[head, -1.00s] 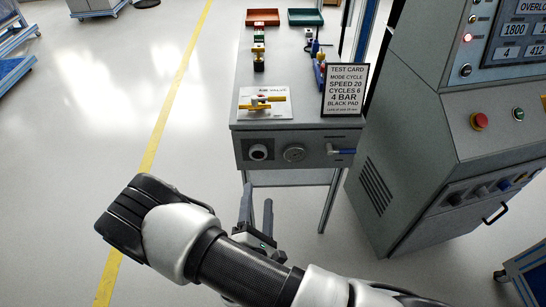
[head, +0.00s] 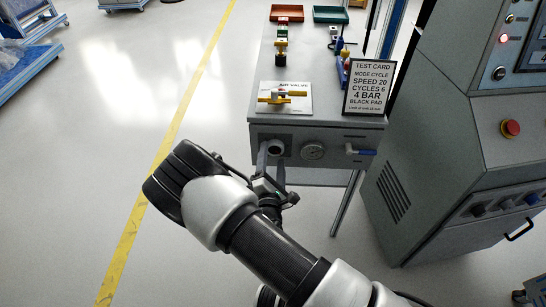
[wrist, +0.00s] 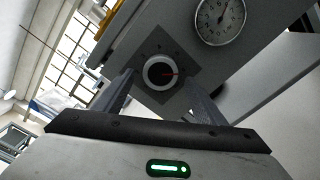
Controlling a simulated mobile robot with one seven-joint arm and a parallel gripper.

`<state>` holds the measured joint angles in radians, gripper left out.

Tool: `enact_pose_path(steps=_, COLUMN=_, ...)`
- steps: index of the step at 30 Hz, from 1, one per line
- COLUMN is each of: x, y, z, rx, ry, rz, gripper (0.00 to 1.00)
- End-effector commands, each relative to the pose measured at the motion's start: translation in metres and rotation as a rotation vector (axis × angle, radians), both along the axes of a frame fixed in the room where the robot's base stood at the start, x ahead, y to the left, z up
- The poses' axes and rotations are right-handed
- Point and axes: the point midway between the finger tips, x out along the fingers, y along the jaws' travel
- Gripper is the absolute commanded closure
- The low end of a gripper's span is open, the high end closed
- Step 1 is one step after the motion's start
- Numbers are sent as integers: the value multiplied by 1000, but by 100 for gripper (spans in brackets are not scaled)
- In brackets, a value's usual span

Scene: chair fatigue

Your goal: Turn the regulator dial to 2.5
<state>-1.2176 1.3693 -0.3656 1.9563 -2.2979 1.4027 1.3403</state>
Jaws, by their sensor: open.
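The regulator dial (head: 276,147) is a round knob with a light rim and dark face on the front panel of the grey bench. My gripper (head: 270,160) is open in front of the dial. In the wrist view my gripper (wrist: 160,92) has one finger to each side below the dial; I cannot tell whether they touch it. A round pressure gauge (head: 312,150) sits right of the dial, also in the wrist view (wrist: 220,20).
A blue-handled valve (head: 359,150) is right of the gauge. On the bench top are a yellow air valve (head: 283,97) and a test card (head: 369,87) reading 4 BAR. A grey machine cabinet (head: 440,160) stands right.

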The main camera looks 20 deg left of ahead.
Motion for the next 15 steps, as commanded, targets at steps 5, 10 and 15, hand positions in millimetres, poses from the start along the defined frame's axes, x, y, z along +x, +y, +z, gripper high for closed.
enact_pose_path(steps=5, x=15, y=4, z=0, rx=1, ry=-1, rz=1, gripper=35)
enact_pose_path(steps=10, x=18, y=5, z=1, rx=0, ry=-1, rz=1, gripper=35)
enact_pose_path(steps=15, x=17, y=4, z=0, rx=0, ry=-1, rz=1, gripper=39)
